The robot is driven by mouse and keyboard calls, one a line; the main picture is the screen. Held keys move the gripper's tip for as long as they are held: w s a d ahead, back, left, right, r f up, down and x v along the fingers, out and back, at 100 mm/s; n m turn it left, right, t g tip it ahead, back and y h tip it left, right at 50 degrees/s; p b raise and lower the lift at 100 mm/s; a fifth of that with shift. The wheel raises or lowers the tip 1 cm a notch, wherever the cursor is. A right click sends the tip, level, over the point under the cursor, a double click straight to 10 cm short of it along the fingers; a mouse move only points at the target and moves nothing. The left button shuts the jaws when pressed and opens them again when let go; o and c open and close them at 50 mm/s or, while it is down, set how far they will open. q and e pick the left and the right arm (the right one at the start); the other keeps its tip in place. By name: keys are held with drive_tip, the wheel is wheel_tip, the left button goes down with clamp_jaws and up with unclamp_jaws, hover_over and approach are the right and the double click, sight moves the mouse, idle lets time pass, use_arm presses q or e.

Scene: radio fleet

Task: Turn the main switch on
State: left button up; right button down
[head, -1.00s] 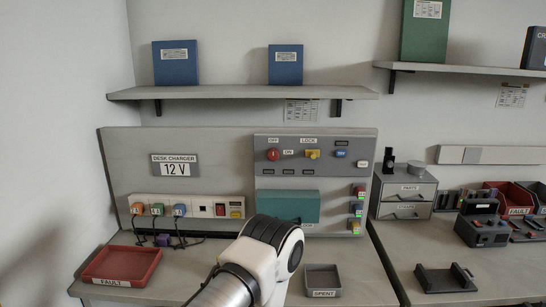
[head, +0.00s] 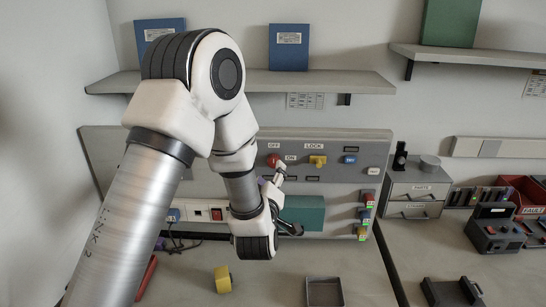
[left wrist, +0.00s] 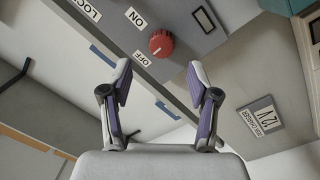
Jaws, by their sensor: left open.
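The main switch is a red rotary knob (head: 273,160) at the upper left of the grey panel, with OFF and ON labels beside it. In the left wrist view the red knob (left wrist: 161,43) lies beyond and between my fingertips, apart from them; its small light mark is on the side toward the OFF label (left wrist: 141,58). My left gripper (head: 281,182) is open and empty, just in front of the panel below the knob. Its two purple-padded fingers (left wrist: 160,70) stand apart in the left wrist view. My right gripper does not show.
A yellow LOCK knob (head: 317,161) and a blue button (head: 350,160) sit right of the switch. A teal cover (head: 306,213) is below. A yellow block (head: 223,279) and a grey tray (head: 324,293) are on the desk. My arm hides much of the left side.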

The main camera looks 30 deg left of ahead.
sight(272, 163)
use_arm(q)
drive_tip(key=p+x, duration=0.1)
drive_tip(key=x, duration=0.4)
drive_tip(key=shift+a, duration=0.1)
drive_tip(key=shift+w+a+f+p, duration=0.15)
drive_tip(key=shift+w+a+p, duration=0.05)
drive_tip(key=shift+w+p, duration=0.15)
drive_tip(key=shift+s+d, duration=0.1)
drive_tip(key=shift+d, duration=0.05)
drive_tip(key=shift+c, duration=0.8)
clamp_jaws()
